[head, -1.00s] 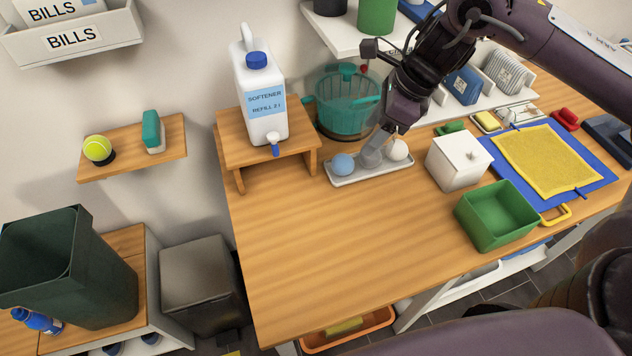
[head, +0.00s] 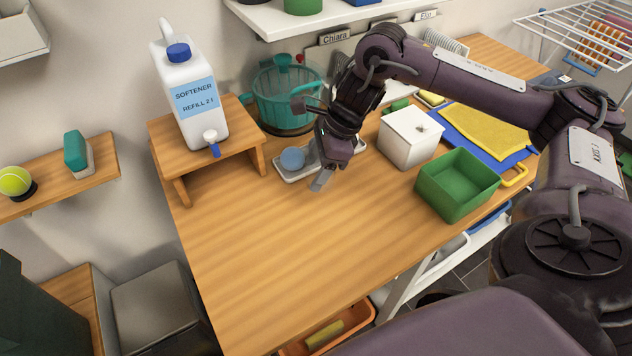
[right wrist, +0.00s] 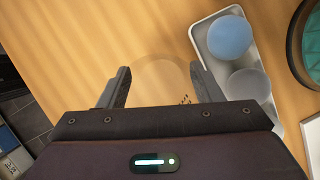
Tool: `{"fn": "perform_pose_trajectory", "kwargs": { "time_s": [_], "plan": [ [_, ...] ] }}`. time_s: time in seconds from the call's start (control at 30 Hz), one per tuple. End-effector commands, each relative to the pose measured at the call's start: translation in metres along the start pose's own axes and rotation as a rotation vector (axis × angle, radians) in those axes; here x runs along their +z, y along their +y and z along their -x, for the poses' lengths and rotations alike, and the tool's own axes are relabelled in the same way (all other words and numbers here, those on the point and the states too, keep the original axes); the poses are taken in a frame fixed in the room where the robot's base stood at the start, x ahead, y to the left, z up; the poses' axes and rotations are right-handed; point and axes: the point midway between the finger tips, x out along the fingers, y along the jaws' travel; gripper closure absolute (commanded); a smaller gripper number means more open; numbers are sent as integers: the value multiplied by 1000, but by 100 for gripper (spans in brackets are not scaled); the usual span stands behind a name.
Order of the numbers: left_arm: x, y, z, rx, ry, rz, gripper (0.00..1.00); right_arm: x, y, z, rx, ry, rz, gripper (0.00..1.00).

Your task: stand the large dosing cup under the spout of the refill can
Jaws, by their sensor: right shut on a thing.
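The refill can (head: 195,100), a white jug labelled softener with a blue cap, stands on a small wooden stand (head: 165,135). Its spout (head: 212,138) with a blue tip overhangs the stand's front edge. My right gripper (head: 321,181) is low over the table, in front of the tray and right of the spout. In the right wrist view the right gripper (right wrist: 159,70) is shut on a clear, see-through round cup (right wrist: 160,84), the large dosing cup. In the head view the cup is hard to make out. My left gripper is not in view.
A teal basket (head: 285,100) stands behind. A white box (head: 408,140) and green bin (head: 455,188) stand right. The table front is clear.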

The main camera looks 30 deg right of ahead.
Motion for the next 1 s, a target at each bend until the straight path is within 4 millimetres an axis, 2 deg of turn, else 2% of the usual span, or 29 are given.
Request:
{"fn": "perform_pose_trajectory", "kwargs": {
  "time_s": [0.33, 0.77, 0.8, 0.93, 1.0],
  "plan": [
    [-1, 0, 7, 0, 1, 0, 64, -17, 0, -38, 1, 2, -1, 62],
    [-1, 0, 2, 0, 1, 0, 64, -20, 0, -47, 0, 0, 0, 62],
    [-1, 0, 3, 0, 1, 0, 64, -19, 0, -46, -1, 0, 0, 37],
    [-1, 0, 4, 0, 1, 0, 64, -19, 0, -46, 0, 0, 0, 20],
    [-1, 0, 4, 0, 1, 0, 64, -19, 0, -45, 0, 0, 0, 19]
  ]
}}
